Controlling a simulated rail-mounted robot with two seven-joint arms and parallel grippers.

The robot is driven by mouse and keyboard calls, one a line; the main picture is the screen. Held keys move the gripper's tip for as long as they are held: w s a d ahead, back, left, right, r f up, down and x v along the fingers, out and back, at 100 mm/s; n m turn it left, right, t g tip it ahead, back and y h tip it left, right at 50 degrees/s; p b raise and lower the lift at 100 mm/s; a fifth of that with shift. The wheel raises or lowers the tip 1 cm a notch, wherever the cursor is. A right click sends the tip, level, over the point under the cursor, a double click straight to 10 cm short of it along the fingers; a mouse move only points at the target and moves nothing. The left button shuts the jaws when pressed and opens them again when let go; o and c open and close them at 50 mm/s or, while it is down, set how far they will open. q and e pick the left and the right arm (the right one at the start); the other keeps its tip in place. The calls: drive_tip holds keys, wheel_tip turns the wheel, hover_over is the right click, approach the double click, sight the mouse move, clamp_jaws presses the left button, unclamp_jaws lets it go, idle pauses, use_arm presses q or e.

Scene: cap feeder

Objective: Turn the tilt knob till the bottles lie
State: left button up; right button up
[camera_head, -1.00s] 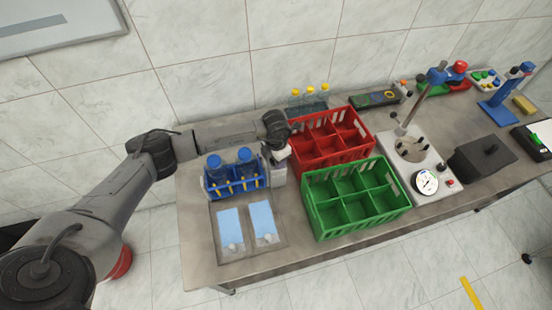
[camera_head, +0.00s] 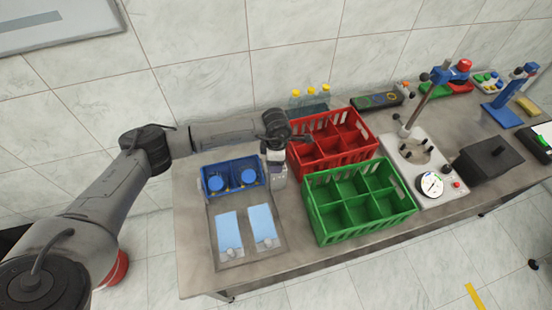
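Two bottles with blue caps, a left one (camera_head: 215,183) and a right one (camera_head: 248,177), sit in a blue rack (camera_head: 233,166) at the left of the bench. The rack is tipped over and the caps face the front, so the bottles look laid down. My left gripper (camera_head: 277,158) points down at a small grey-white unit (camera_head: 279,178) at the rack's right end. The tilt knob itself is hidden by the gripper, and the fingers are too small to read. My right gripper is not in view.
A red crate (camera_head: 350,157) and a green crate (camera_head: 365,226) with empty compartments stand right of the gripper. Clear yellow-capped bottles (camera_head: 310,98) stand behind. Two light-blue pads (camera_head: 229,236) lie in front of the rack. A white dial device (camera_head: 415,160) is farther right.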

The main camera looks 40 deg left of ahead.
use_arm(q)
drive_tip(key=shift+r+n+p, duration=0.1)
drive_tip(key=shift+n+p, duration=0.45)
drive_tip(key=shift+n, duration=0.45)
drive_tip(key=n+p, duration=0.1)
drive_tip(key=n, duration=0.2)
drive_tip(key=n+p, duration=0.2)
drive_tip(key=n, duration=0.1)
drive_tip(key=shift+n, duration=0.9)
